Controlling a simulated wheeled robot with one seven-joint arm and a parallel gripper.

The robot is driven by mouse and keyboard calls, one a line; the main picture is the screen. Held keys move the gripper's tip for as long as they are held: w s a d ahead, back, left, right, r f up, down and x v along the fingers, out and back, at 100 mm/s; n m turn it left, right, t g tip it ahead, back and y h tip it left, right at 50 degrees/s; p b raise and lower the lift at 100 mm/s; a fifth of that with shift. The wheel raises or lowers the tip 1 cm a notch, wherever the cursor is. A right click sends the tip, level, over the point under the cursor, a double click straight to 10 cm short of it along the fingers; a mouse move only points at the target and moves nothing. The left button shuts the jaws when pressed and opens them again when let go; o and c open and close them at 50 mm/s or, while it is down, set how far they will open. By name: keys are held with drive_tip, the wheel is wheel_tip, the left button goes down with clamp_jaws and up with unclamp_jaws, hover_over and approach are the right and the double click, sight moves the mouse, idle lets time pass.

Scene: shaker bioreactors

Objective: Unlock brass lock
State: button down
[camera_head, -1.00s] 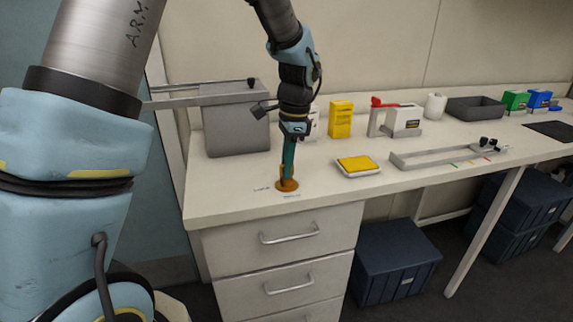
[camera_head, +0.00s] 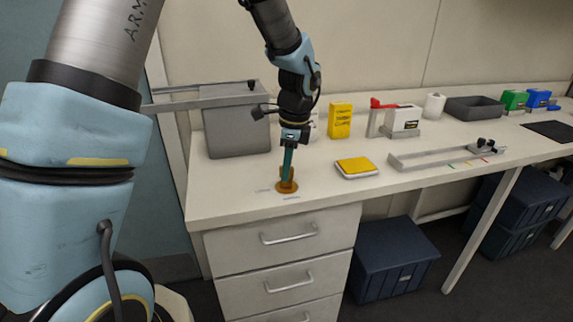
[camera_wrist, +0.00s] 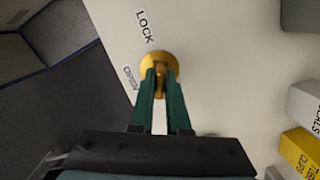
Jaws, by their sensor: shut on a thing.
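The brass lock (camera_head: 287,187) is a round, orange-gold disc with a raised middle part, set on the bench top near its front left edge. It also shows in the wrist view (camera_wrist: 172,58), beside a label reading "LOCK" (camera_wrist: 145,25) and a second label (camera_wrist: 130,77), apparently "OPEN". My gripper (camera_head: 287,178) points down at the lock from above. In the wrist view its green fingers (camera_wrist: 160,72) are on either side of the lock's raised part and shut on it. The fingertips partly hide that part.
A grey bin (camera_head: 238,139) stands behind the lock to the left. A white tray with a yellow top (camera_head: 356,167) lies to the right, with a yellow box (camera_head: 340,121) behind it. A metal rail frame (camera_head: 440,159) is further right. Drawers (camera_head: 290,240) are below.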

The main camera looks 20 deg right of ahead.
drive_tip(key=shift+s+a+f, duration=0.1)
drive_tip(key=shift+s+f, duration=0.05)
drive_tip(key=shift+f, duration=0.1)
drive_tip(key=m+p, duration=0.2)
drive_tip(key=m, duration=0.1)
drive_tip(key=shift+r, duration=0.1)
drive_tip(key=shift+m+p, duration=0.5)
drive_tip(key=shift+m, duration=0.5)
drive_tip(key=shift+a, duration=0.1)
drive_tip(key=shift+m+p, duration=0.9)
drive_tip(key=shift+m, duration=0.1)
drive_tip(key=shift+m+t+h+p, duration=0.35)
drive_tip(key=shift+m+p, duration=0.65)
drive_tip(key=shift+m, duration=0.4)
